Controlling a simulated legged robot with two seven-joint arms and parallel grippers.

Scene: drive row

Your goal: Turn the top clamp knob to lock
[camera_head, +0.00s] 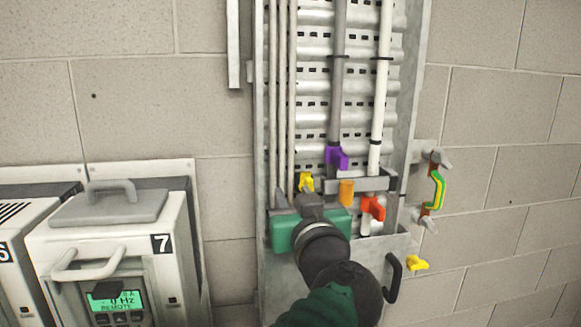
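A grey wing-shaped knob (441,160) sits at the top of a small fitting on the right side of the metal cable channel; it looks like the top clamp knob. A similar grey knob (429,225) sits below it. A green-and-yellow striped strap (438,190) runs between them.
Near my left gripper are a yellow lever (306,181), a purple lever (337,157), an orange piece (346,192) and a red-orange lever (373,207). A black handle (393,278) and another yellow lever (417,263) stick out at lower right. A drive unit (180,240) stands left.

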